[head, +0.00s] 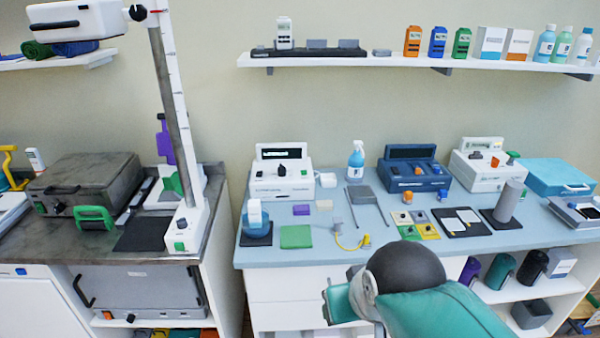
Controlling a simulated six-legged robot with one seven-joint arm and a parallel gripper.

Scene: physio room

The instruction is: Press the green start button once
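Several green parts show, and I cannot tell for sure which is the start button. A small green patch (180,247) is low on the front of the white column base at the left. Another small green part (513,154) is at the upper right of the white device (480,172) on the blue counter. My teal arm with a dark round joint reaches in from the bottom right. A teal end part that looks like my gripper (338,302) is in front of the counter's edge, low and apart from both green parts. Its fingers cannot be made out.
The blue counter (290,262) holds a white console (281,178), a dark blue console (413,172), a spray bottle (356,162) and small pads. A grey case (88,180) stands on the left cabinet. A wall shelf (400,61) hangs above. Open shelves lie below at right.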

